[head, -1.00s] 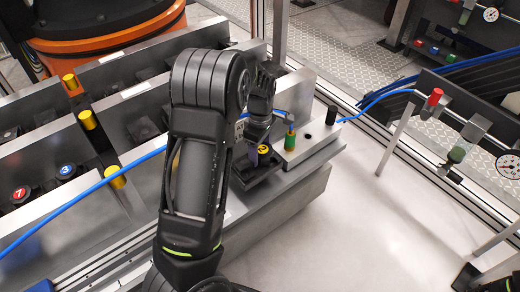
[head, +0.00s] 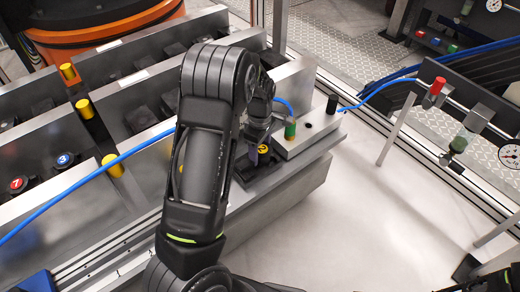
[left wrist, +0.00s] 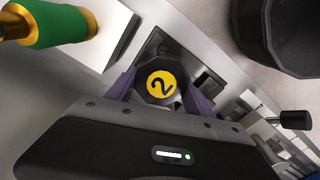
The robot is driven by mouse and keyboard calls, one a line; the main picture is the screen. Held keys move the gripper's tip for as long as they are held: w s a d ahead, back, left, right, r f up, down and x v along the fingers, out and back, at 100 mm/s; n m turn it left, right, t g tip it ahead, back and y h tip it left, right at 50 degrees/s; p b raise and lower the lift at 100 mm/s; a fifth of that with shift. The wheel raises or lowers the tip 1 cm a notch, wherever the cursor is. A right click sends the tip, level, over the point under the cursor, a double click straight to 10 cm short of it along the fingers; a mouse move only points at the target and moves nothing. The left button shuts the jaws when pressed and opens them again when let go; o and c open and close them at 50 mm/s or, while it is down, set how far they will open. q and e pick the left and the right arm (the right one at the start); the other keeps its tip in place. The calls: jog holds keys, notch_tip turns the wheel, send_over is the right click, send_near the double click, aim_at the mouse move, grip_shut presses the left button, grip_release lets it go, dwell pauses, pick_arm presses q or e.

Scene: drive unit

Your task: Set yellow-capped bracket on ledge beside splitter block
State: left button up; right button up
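The yellow-capped bracket (head: 264,149) is black, with a yellow cap on top and a dark base. In the left wrist view its cap (left wrist: 161,84) is marked 2. My left gripper (head: 259,153) has its purple fingers against both sides of the knob under the cap, closed on it. The bracket is over the metal ledge (head: 278,202), in front and left of the splitter block (head: 312,136). I cannot tell whether its base touches the ledge. The block carries a green fitting (head: 290,129), also in the left wrist view (left wrist: 62,26). My right gripper is not in view.
A blue hose (head: 100,169) runs along the left behind my arm. Metal channels with yellow-topped posts (head: 84,107) fill the left. A rail with a red valve (head: 437,86) and a gauge (head: 510,155) stands right. The white surface (head: 350,220) in front is clear.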

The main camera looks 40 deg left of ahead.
pick_arm(q)
jog(key=o, duration=0.4)
jog(key=shift+o, duration=0.2)
notch_tip(320, 180, up, 12)
jog(key=p, duration=0.3)
jog(key=shift+r, duration=0.15)
dwell(0.4)
